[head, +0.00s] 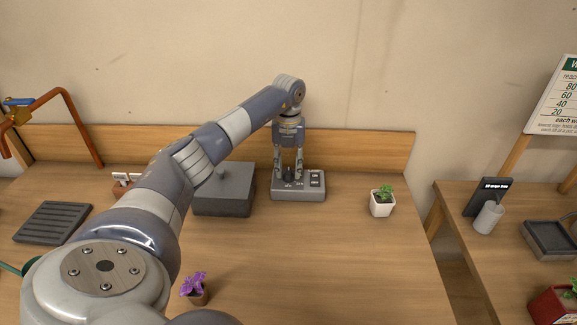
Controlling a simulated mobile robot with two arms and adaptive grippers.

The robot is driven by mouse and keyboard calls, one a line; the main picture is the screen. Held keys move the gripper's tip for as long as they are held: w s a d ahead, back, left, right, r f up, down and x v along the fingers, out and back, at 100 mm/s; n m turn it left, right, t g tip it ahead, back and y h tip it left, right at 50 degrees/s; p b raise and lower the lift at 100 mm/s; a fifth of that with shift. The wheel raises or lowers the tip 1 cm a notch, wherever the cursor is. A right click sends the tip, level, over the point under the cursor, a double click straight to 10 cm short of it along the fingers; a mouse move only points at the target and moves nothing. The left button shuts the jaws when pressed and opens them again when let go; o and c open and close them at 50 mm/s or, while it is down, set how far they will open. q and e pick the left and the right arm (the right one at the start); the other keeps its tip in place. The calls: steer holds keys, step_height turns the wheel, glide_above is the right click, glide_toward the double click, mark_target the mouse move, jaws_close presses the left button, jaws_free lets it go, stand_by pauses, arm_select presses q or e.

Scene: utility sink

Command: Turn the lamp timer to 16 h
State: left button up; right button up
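The lamp timer (313,194) is a grey box with a dark dial knob (289,173) and small dark labels on its right side. It sits at the back of the wooden table. My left gripper (288,168) points down over the dial, with its fingers on either side of the knob. I cannot tell whether the fingers touch the knob, and the dial's reading is too small to make out. My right gripper is not in view.
A dark grey box (226,194) stands left of the timer. A white potted plant (382,206) is to the right, and a purple flower pot (197,294) is near the front. A ribbed tray (50,222) lies at the left. The table's middle right is clear.

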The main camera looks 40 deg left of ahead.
arm_select(q)
steer(key=shift+f, duration=0.35)
jaws_close()
